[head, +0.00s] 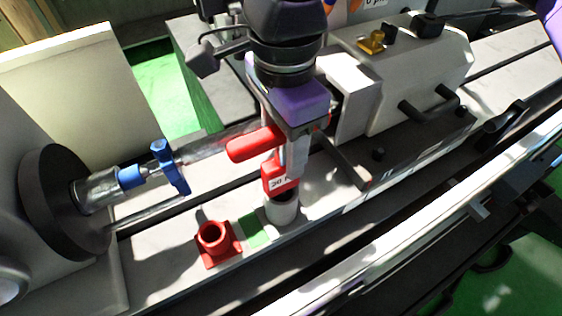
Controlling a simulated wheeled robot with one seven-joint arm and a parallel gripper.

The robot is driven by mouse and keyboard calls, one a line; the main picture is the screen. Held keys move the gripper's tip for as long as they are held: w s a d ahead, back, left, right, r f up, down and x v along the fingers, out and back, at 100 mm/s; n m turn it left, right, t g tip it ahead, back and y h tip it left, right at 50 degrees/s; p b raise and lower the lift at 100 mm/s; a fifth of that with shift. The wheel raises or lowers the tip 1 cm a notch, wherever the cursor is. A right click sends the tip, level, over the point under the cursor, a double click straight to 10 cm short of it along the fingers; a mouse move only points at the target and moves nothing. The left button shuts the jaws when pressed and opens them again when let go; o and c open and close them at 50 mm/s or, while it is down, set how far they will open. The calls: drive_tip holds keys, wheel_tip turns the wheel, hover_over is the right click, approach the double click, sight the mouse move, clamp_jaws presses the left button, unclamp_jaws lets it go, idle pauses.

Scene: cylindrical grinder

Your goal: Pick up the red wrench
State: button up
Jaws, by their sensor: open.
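The red wrench (256,144) is in the middle of the head view. Its rounded red handle points left, and a lower red part carries a white label that seems to read "20". That lower part stands directly above a grey cylinder (282,208); I cannot tell whether it rests in it. My gripper (289,158) comes down from above with its purple body over the wrench. Its jaws are open, and one grey finger shows in front of the wrench's upper part. The other finger is mostly hidden, so contact cannot be told.
A red socket with a square base (214,243) stands on the machine bed at front left, beside a green patch (254,232). A blue clamp (171,167) and dark chuck (58,203) are left. A grey tailstock block (415,75) with black levers stands close right.

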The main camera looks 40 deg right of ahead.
clamp_jaws()
drive_tip(key=shift+r, duration=0.1)
idle(1.2)
